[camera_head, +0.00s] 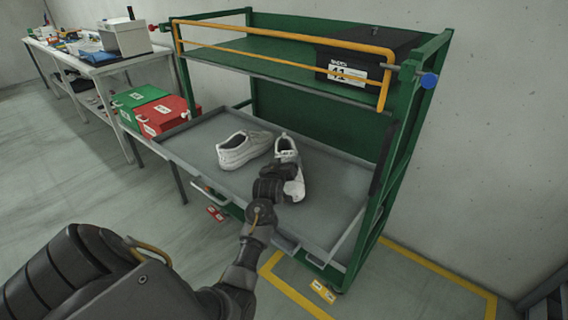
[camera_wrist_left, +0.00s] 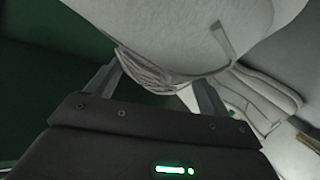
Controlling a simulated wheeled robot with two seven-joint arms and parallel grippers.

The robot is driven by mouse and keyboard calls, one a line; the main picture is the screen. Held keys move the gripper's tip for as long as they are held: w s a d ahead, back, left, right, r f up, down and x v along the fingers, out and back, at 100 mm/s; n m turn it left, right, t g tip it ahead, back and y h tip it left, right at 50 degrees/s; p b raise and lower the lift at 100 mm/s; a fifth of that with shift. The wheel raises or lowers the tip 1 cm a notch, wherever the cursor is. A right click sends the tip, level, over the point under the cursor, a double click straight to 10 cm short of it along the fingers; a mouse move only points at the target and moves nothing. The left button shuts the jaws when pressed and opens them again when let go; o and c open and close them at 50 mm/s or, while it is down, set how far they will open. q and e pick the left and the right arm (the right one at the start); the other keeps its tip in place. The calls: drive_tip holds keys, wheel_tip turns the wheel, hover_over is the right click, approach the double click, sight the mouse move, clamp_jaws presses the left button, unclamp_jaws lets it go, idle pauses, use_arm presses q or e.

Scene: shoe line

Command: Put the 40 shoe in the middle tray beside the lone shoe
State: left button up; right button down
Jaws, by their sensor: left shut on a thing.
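A white shoe (camera_head: 287,150) with dark trim is in my left gripper (camera_head: 280,174) over the right part of the grey middle tray (camera_head: 335,205). Its number cannot be read. The gripper's dark hand hides part of it. In the left wrist view the shoe's pale body (camera_wrist_left: 200,35) fills the top, between the two fingers. The lone white shoe (camera_head: 243,149) lies to the left in the tray, close beside the held one. I cannot tell whether the held shoe touches the tray floor. My right gripper is not in view.
A green rack post (camera_head: 397,150) stands right of the tray. The upper shelf holds a black box (camera_head: 365,55) behind a yellow bar (camera_head: 280,37). Red (camera_head: 165,117) and green (camera_head: 140,97) boxes stand left of the rack. The tray's right part is clear.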

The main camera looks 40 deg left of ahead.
use_arm(q)
drive_tip(key=o, duration=1.5)
drive_tip(key=shift+r, duration=0.1)
drive_tip(key=v, duration=1.2)
